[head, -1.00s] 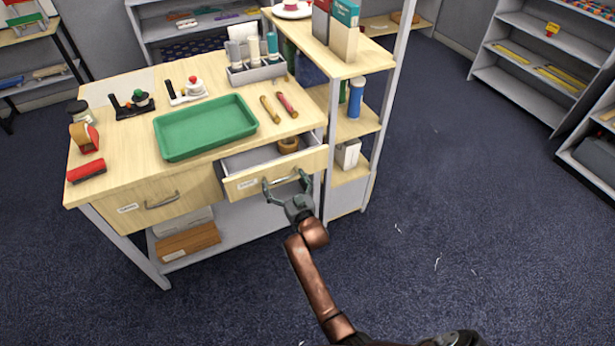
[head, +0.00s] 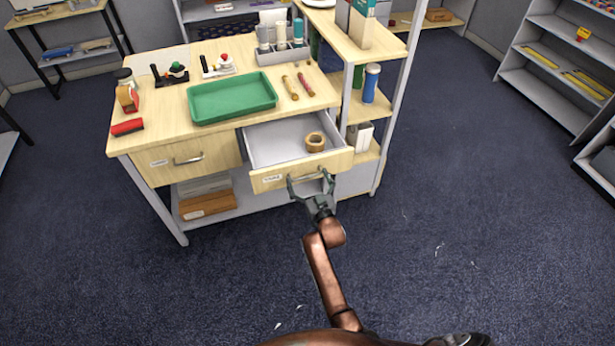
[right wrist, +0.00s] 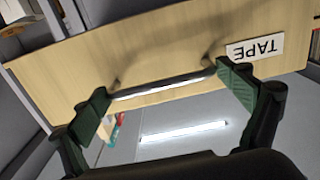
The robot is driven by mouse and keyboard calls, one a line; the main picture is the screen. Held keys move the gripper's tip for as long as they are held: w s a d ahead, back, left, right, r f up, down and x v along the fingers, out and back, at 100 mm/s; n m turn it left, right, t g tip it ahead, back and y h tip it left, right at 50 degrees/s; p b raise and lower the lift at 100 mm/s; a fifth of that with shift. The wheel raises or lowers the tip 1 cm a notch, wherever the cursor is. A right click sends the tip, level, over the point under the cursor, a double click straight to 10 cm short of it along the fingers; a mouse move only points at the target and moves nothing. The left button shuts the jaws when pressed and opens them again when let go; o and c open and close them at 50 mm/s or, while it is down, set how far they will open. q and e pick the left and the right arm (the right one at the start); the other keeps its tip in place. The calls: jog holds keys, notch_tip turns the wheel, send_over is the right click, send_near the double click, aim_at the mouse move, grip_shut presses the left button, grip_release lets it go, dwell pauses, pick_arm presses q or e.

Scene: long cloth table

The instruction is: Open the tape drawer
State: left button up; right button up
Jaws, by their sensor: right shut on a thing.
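The tape drawer (head: 262,181) is on the right side of the wooden table and stands well out, its grey inside showing. A brown tape roll (head: 315,141) lies in it near the front right. In the right wrist view the drawer front (right wrist: 160,50) bears a TAPE label (right wrist: 255,48), upside down, and a metal bar handle (right wrist: 165,86). My right gripper (head: 311,182) is at this handle, its green-padded fingers (right wrist: 168,92) at the two ends of the bar, shut on it. My left gripper is not in view.
A second, closed drawer (head: 212,158) is to the left. A shelf unit (head: 362,107) stands close on the right. The floor in front is clear.

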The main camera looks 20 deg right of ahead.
jog(key=shift+a, duration=0.2)
jog(key=o, duration=1.4)
jog(key=shift+c, duration=0.2)
jog(key=shift+d, duration=0.1)
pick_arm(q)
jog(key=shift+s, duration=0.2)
pick_arm(e)
notch_tip(320, 180, up, 10)
